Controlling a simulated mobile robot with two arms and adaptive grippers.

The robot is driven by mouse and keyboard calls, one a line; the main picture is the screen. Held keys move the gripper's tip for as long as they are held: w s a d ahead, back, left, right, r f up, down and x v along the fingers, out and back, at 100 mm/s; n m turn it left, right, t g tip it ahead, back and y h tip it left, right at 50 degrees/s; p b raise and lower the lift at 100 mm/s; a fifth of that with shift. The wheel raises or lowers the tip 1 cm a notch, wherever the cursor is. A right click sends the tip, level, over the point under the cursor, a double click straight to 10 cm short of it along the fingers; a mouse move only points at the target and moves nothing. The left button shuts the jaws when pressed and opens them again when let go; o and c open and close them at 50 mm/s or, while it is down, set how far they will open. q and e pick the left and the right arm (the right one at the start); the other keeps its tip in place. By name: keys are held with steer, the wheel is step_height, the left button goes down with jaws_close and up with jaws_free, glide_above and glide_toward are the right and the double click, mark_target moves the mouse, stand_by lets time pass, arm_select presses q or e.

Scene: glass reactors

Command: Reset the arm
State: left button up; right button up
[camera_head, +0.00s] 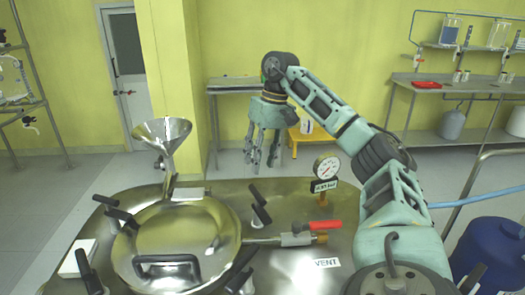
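My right arm (332,113) comes in from the lower right and reaches up over the metal reactor top. Its gripper (262,165) hangs with the fingers pointing down, above and behind the back edge of the reactor top. The fingers look apart with nothing between them. My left arm and gripper do not show.
The reactor top (290,205) carries a round lid (180,225), a funnel (162,135), a pressure gauge (327,168) and a red-handled valve (318,226). A blue drum (492,250) stands at the lower right. A bench (236,86) stands behind the gripper.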

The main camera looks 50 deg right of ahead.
steer(key=shift+d+r, duration=0.1)
steer(key=shift+r, duration=0.2)
stand_by(0.4)
